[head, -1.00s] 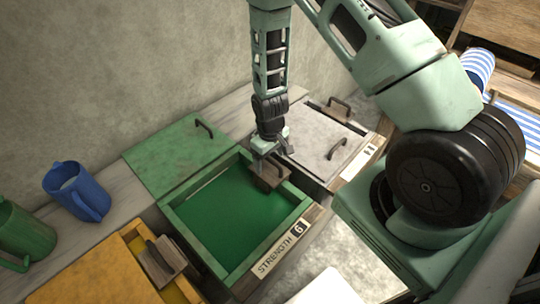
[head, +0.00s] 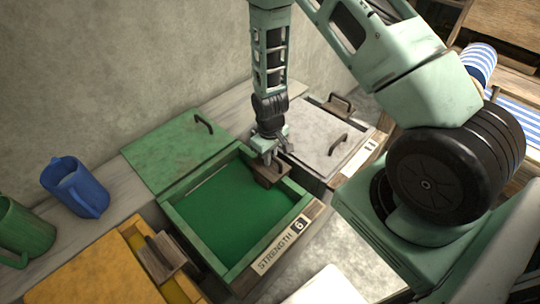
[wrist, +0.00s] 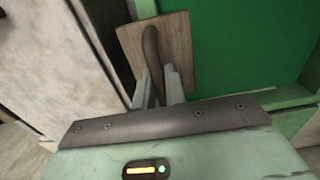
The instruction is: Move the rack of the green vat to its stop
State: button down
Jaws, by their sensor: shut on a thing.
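The green vat (head: 183,227) stands open in the middle of the head view, full of green liquid. Its rack (head: 270,175) is a small brown wooden block at the vat's right side, by the rim toward the grey vat. My gripper (head: 268,157) comes down on it from above. In the wrist view the rack (wrist: 178,55) is a wooden plate with a dark upright handle (wrist: 150,55). My gripper's fingers (wrist: 160,86) are shut on this handle. The rack's lower part is hidden.
The green lid (head: 172,150) lies behind the vat. A grey-lidded vat (head: 318,135) stands at right, a yellow vat (head: 90,275) with its own rack (head: 162,256) at left. A blue jug (head: 75,187) and a green jug (head: 25,232) stand far left. A wall runs behind.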

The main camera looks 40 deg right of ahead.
notch_tip(320, 180, up, 18)
jog(key=p, duration=1.3)
jog(key=shift+r, duration=0.2)
jog(key=shift+c, duration=1)
grip_release()
notch_tip(320, 180, up, 7)
jog(key=p, duration=0.5)
